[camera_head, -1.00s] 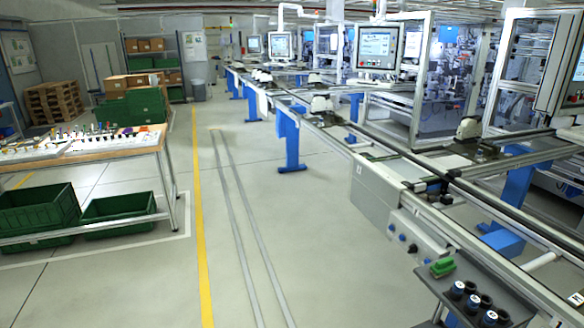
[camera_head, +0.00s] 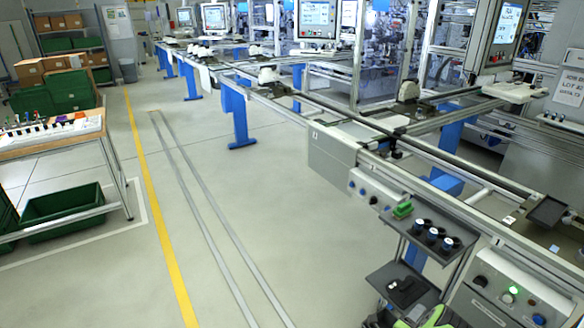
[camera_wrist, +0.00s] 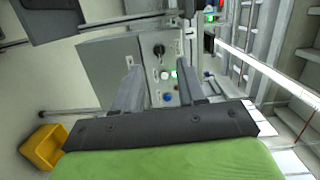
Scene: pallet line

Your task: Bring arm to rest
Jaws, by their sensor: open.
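My gripper (camera_wrist: 158,88) shows in the wrist view. Its two grey fingers stand apart with nothing between them, so it is open and empty. Behind the fingers is a grey control panel (camera_wrist: 160,60) with a black knob, a green light and a blue button. The fingers appear apart from the panel.
The conveyor line (camera_head: 330,112) runs along the right, with a tool shelf (camera_head: 408,285) under its near end. A workbench (camera_head: 50,143) stands at left, with a green crate (camera_head: 65,205) below. The floor (camera_head: 170,200) between is clear. The wrist view shows a yellow bin (camera_wrist: 45,147).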

